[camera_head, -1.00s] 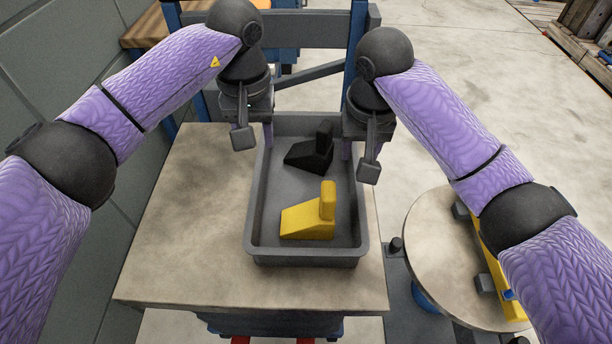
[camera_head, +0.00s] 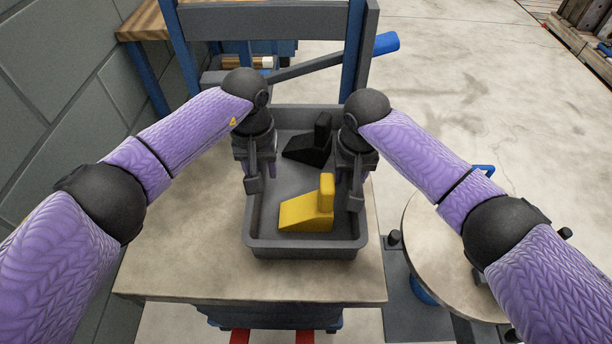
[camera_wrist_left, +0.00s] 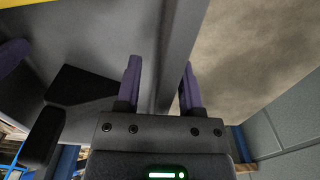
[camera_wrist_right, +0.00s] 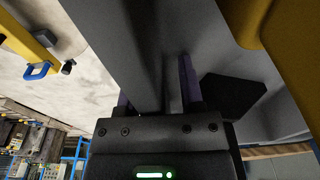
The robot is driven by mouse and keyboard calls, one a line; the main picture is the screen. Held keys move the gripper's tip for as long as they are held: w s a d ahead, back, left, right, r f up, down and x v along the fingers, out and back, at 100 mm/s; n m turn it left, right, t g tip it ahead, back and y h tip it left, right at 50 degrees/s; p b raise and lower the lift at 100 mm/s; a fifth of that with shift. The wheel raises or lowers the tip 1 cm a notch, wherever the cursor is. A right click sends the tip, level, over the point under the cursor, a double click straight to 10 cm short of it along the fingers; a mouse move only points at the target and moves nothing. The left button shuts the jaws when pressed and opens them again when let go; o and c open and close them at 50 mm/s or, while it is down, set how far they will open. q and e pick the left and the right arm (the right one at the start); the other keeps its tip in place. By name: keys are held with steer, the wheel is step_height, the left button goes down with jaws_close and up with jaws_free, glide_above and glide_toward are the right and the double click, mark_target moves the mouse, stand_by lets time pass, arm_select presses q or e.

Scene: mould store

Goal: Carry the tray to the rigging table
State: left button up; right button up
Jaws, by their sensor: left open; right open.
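A grey open tray (camera_head: 305,250) stands on a beige-topped stand (camera_head: 180,245). A yellow wedge-shaped block (camera_head: 303,213) lies in its near half and a black one (camera_head: 308,150) in its far half. My left gripper (camera_head: 247,172) is open at the tray's left wall; in the left wrist view its fingers (camera_wrist_left: 162,85) are on either side of that wall. My right gripper (camera_head: 352,175) is open at the right wall, with its fingers (camera_wrist_right: 156,92) on either side of it. Contact with the walls cannot be told. I cannot tell which surface is the rigging table.
A blue and grey frame (camera_head: 270,22) with a blue-ended lever (camera_head: 385,43) stands behind the tray. A round-topped table (camera_head: 425,240) is at the right, partly behind my right arm. A block wall (camera_head: 60,90) closes the left side.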

arm_select(q)
jaws_close()
arm_select(e)
jaws_close()
arm_select(q)
steer(key=shift+r, duration=0.1)
arm_select(e)
steer(key=shift+r, duration=0.1)
stand_by(0.9)
